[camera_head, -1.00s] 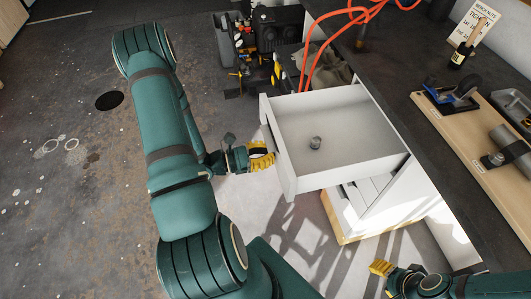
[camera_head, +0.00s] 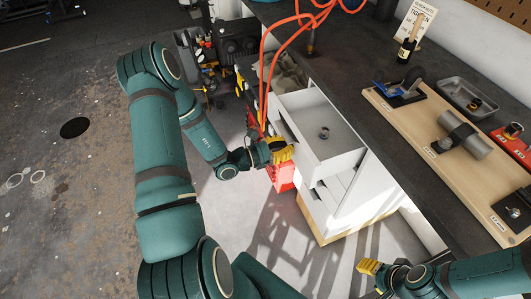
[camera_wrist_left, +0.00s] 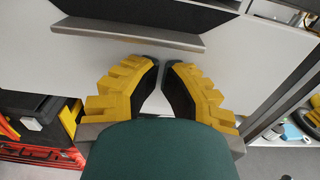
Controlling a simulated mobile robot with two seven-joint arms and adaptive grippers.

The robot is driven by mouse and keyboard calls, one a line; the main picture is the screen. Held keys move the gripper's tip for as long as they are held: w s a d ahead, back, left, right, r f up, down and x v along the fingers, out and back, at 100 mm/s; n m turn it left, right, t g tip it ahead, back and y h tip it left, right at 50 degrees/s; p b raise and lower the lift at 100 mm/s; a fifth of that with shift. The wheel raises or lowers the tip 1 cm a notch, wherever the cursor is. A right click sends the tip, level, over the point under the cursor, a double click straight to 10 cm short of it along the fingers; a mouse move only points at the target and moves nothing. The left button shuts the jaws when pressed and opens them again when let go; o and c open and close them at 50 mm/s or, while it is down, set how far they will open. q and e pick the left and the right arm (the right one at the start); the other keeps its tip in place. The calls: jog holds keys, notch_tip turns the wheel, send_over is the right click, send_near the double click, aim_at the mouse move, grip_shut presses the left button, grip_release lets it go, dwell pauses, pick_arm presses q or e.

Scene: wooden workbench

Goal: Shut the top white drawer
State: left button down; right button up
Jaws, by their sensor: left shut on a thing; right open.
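The top white drawer (camera_head: 318,110) is partly pulled out of the white cabinet (camera_head: 368,190), and a small metal part (camera_head: 324,133) lies in it. My left gripper (camera_head: 284,152) is at the drawer's front face. In the left wrist view its yellow fingers (camera_wrist_left: 161,64) are drawn close together at the white front (camera_wrist_left: 225,70), just under a grey handle bar (camera_wrist_left: 130,36). It is shut on the handle, though the contact itself is hard to make out. My right gripper (camera_head: 369,267) is open and empty, low on the right, apart from the cabinet.
The dark workbench top (camera_head: 375,110) lies above and right of the drawer. A wooden board (camera_head: 440,150) with fixtures lies on it. Orange hoses (camera_head: 268,70) hang at the bench's left end. A red crate (camera_head: 282,176) stands behind the gripper. The floor at left is open.

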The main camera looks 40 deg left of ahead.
aim_at(331, 140)
pick_arm(q)
jog(key=x, duration=1.6)
jog(key=shift+w+b, duration=0.3)
jog(key=shift+b, duration=0.1)
jog(key=shift+w+d+r, duration=0.1)
jog(key=shift+d, duration=0.05)
